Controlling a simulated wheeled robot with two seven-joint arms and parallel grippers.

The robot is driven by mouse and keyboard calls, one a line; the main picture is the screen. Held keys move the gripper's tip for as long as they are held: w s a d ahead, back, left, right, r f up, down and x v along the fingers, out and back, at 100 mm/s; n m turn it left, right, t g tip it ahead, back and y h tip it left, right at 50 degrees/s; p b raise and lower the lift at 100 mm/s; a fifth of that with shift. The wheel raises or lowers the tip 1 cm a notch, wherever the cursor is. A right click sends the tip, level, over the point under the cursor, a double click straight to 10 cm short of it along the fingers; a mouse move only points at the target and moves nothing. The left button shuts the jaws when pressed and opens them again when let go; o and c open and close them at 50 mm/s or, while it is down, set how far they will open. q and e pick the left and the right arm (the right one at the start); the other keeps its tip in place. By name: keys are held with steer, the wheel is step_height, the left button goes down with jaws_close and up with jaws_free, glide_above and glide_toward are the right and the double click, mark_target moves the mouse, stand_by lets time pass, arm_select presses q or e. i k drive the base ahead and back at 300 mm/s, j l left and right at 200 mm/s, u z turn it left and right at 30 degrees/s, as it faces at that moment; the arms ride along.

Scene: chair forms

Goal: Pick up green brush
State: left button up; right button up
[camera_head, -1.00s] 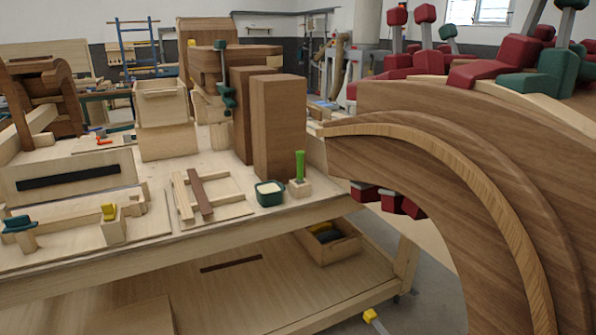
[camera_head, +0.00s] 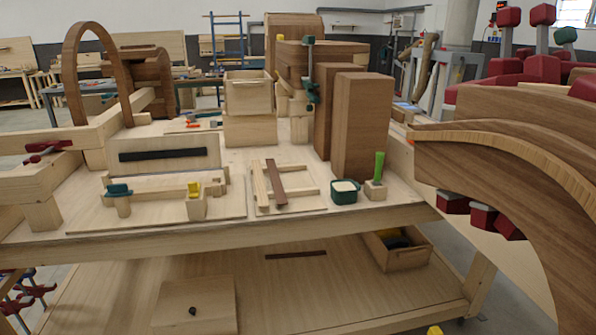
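The green brush (camera_head: 379,166) stands upright in a small light wooden block (camera_head: 375,190) near the front right part of the wooden workbench (camera_head: 290,225). Only its green handle shows clearly. A small dark green tub (camera_head: 344,191) with pale contents stands just left of it. Tall brown wooden blocks (camera_head: 362,125) stand right behind it. Neither of my grippers is in view.
A large curved wooden form with red clamps (camera_head: 510,150) fills the right side, close to the bench. A flat wooden frame (camera_head: 285,190) lies left of the tub. A lower shelf holds an open box (camera_head: 398,252).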

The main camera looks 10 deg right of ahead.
mark_target(380, 155)
steer(key=i+j+z, duration=0.25)
steer(key=i, duration=0.25)
steer(key=i+j+z, duration=0.25)
steer(key=i, duration=0.25)
